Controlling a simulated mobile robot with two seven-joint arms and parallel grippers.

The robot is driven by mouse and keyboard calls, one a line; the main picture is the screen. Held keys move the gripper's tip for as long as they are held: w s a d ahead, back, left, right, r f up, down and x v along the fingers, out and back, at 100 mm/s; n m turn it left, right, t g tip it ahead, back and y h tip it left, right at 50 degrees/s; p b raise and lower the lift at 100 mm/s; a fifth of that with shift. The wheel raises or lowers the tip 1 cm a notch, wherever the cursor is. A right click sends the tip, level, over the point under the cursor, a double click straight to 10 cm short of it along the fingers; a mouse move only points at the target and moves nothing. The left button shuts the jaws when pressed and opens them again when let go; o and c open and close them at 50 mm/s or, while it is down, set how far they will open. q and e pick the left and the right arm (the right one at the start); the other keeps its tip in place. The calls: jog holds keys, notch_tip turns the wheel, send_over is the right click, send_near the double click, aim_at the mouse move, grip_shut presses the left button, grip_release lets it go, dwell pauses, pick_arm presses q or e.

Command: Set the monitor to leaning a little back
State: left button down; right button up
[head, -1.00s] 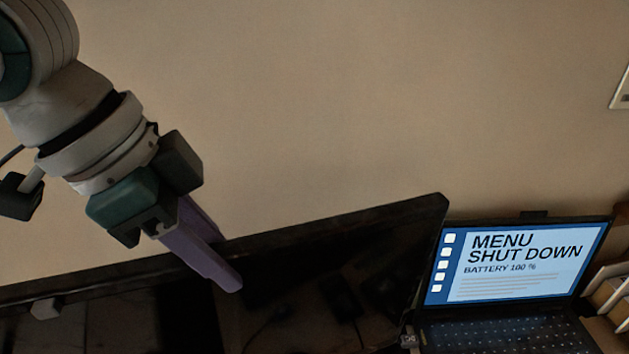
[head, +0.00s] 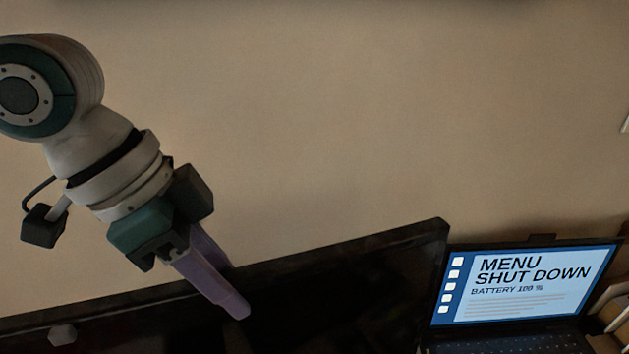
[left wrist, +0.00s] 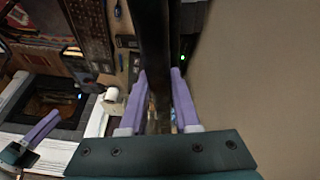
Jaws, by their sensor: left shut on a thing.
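The monitor (head: 350,300) is a wide black panel at the bottom of the head view, its top edge rising to the right. Its lower part and stand are out of frame. My left gripper (head: 233,288) is shut on the monitor's top edge, with one purple finger in front and the other behind. In the left wrist view the dark monitor edge (left wrist: 154,45) runs between the two fingers of the left gripper (left wrist: 160,88). My right gripper (left wrist: 40,130) shows partly at the lower left there, with a purple finger; its opening cannot be told.
An open laptop (head: 530,285) with a lit screen stands just right of the monitor. A plain beige wall (head: 350,120) is behind.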

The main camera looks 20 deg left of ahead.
pick_arm(q)
jog(key=shift+w+a+f, duration=0.15)
jog(key=shift+w+a, duration=0.3)
jog(key=shift+a, duration=0.1)
jog(key=c, duration=0.6)
grip_release()
jog(key=shift+c, duration=0.2)
jog(key=b+v, duration=0.1)
jog(key=v, duration=0.9)
jog(key=shift+s+d, duration=0.1)
jog(key=shift+d, duration=0.1)
